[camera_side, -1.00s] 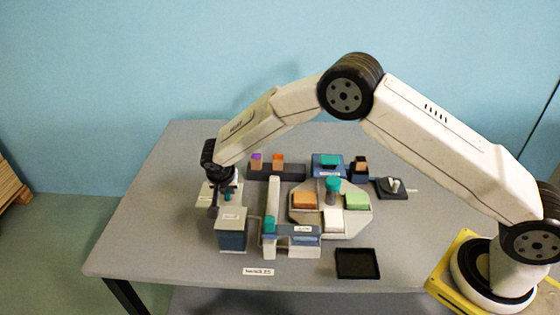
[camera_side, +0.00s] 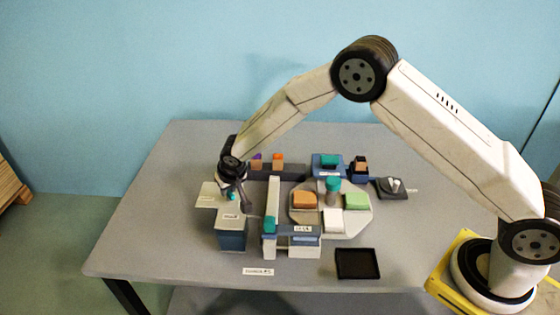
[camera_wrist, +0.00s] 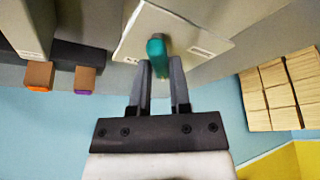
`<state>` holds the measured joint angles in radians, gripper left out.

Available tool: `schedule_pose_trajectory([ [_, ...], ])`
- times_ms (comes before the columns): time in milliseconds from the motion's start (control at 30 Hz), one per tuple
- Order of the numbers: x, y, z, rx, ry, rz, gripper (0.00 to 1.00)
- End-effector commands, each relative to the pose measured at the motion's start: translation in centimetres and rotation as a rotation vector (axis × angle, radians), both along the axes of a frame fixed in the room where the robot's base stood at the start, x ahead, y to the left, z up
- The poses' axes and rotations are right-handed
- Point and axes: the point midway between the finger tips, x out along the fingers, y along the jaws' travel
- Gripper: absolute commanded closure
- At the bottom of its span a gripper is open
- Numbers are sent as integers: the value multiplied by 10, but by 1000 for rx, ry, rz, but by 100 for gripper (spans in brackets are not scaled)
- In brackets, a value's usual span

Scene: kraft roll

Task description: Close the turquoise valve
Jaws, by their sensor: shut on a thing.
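The turquoise valve handle (camera_wrist: 156,47) sticks up from a pale panel (camera_wrist: 135,48) in the wrist view. In the side view, the handle (camera_side: 231,197) is a small turquoise spot at the table's left, mostly hidden by my gripper. My gripper (camera_wrist: 161,68) is shut on the handle, with one finger on each side of its lower part. In the side view, my gripper (camera_side: 240,200) leans over the pale panel (camera_side: 206,194). The label on the panel is too small to read.
A blue-grey box (camera_side: 231,237) stands just in front. A post with a turquoise piece (camera_side: 270,224) is to the right. Blocks sit on a pale round plate (camera_side: 360,222), with a black tray (camera_side: 358,263) in front. Purple and orange-topped blocks (camera_side: 278,160) stand behind.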

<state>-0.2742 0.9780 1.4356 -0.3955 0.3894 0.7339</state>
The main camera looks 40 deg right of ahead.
Motion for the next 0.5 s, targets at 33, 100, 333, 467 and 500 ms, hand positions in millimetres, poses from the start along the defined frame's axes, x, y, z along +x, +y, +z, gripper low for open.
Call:
schedule_pose_trajectory([
  [33,0,0,1,1,0,22,100],
  [100,0,0,1,2,-1,56,100],
  [333,0,-1,1,1,-2,162,100],
  [467,0,-2,1,2,-1,220,100],
  [500,0,-2,1,1,-1,238,100],
])
